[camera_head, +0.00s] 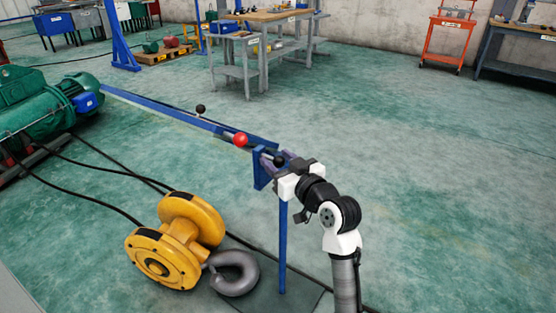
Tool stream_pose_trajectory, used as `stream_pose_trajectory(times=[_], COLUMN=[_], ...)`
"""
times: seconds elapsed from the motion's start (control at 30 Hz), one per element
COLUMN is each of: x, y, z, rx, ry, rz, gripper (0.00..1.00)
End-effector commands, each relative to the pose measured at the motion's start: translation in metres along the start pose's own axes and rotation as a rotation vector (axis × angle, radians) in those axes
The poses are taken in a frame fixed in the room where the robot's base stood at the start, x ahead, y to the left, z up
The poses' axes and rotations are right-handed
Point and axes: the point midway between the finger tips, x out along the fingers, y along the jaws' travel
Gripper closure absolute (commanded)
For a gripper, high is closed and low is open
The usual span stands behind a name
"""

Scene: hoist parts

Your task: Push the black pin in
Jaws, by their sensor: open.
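A black ball-topped pin (279,160) stands at the near end of the blue beam (190,116), right at my gripper (282,172). My gripper is open, with its fingers reaching to the beam's end from the right. I cannot tell whether the fingers touch the pin or stand around it, because the area is small and partly covered by the gripper. A red ball-topped pin (240,139) stands farther along the beam to the left. A second black ball-topped pin (200,109) stands beyond it, farther back on the beam.
A blue post (283,245) carries the beam's end on a dark base plate. A yellow hook block with a grey hook (236,273) lies left of the post. A green motor (45,108) and black cables lie left. Open green floor (430,190) is to the right.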

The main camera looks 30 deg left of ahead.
Motion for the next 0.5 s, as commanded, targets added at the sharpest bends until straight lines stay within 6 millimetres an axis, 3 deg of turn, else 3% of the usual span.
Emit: stream_pose_trajectory(times=[0.5], x=[-0.107], y=[0.001], z=[0.002], rx=[-0.002], ry=[0.002], rz=[0.005], gripper=[0.53])
